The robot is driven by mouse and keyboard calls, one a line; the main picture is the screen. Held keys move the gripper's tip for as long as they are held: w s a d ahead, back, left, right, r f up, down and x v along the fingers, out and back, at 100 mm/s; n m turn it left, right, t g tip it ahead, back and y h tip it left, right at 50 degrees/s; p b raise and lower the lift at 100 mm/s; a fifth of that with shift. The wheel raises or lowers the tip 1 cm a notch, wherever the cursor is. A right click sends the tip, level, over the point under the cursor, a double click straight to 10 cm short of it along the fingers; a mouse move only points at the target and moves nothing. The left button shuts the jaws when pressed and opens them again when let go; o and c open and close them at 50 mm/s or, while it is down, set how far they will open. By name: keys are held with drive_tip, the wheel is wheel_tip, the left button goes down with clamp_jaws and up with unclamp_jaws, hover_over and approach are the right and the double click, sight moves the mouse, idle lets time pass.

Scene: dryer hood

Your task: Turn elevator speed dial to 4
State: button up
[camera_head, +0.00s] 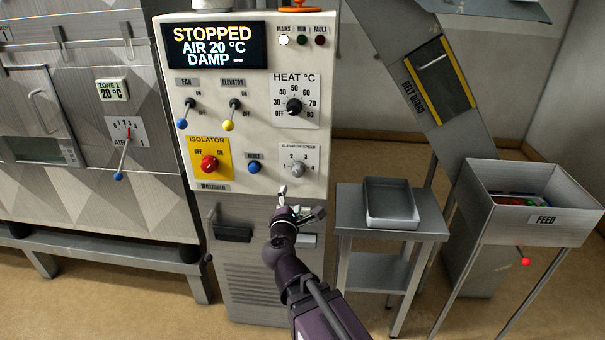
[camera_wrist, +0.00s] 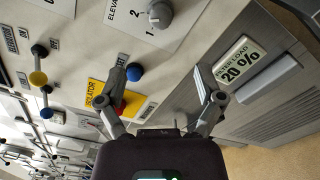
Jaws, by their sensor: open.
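The elevator speed dial (camera_head: 297,169) is a grey knob on a pale plate marked 2, 3 and other numbers, at the lower right of the control panel (camera_head: 255,185). Its exact setting is too small to read. In the wrist view the dial (camera_wrist: 160,14) shows at the top, with 1 and 2 beside it. My gripper (camera_head: 302,202) is open and empty, below the dial and apart from it. In the wrist view my gripper's fingers (camera_wrist: 168,85) are spread wide, with the dial beyond them.
The blue reset button (camera_head: 254,168) and red isolator knob (camera_head: 209,163) sit left of the dial; the heat dial (camera_head: 294,107) is above. The display (camera_head: 214,46) reads STOPPED. A small table (camera_head: 345,222) with a metal tray (camera_head: 391,222) and a feed bin (camera_head: 566,239) stand to the right.

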sight(297, 174)
drive_tip(key=shift+w, duration=0.1)
drive_tip(key=shift+w+d, duration=0.15)
drive_tip(key=shift+w, duration=3.25)
drive_tip(key=shift+w+d, duration=0.15)
drive_tip(key=shift+w, duration=3.2)
